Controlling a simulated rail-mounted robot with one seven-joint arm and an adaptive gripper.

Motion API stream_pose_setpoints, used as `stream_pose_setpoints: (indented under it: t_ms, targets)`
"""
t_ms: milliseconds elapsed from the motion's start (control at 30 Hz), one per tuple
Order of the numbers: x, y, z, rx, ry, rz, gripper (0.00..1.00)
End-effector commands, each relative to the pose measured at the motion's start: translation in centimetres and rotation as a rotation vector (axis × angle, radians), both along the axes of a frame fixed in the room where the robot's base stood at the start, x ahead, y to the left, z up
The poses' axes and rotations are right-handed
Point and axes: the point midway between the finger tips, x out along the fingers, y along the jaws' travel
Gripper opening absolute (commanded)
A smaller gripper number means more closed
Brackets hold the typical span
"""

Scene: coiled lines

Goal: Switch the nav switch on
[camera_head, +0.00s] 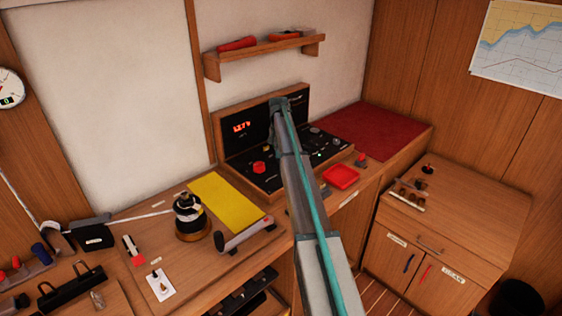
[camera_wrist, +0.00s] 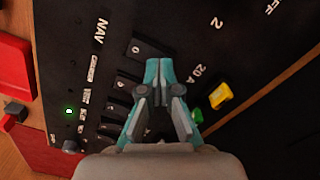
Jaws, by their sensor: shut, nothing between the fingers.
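In the wrist view, a black panel (camera_wrist: 185,20) carries a NAV label (camera_wrist: 98,32) and a row of black rocker switches marked 0. The switch nearest that label (camera_wrist: 135,48) has its 0 end showing; its other end runs towards my fingertips. My gripper (camera_wrist: 163,70) is shut and empty, with its teal fingers over or just in front of the switch row. I cannot tell whether they touch it. In the head view, my arm reaches the console (camera_head: 262,160), and my own wrist hides the fingertips and the switch.
A green light (camera_wrist: 69,111) glows on the panel. Yellow (camera_wrist: 221,95) and green (camera_wrist: 197,115) parts sit right of my fingers. In the head view, a red knob (camera_head: 259,167) and red tray (camera_head: 341,176) are near my arm. A shelf (camera_head: 262,55) hangs above.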

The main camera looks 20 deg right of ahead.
Motion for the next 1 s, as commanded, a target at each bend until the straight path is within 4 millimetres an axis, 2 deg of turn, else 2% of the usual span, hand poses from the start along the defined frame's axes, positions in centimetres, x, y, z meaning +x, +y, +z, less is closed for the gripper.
stream_pose_setpoints:
  t_ms: [1000]
  targets:
    - [0.0,0.0,-1.1,0.0,0.0,0.0,0.0]
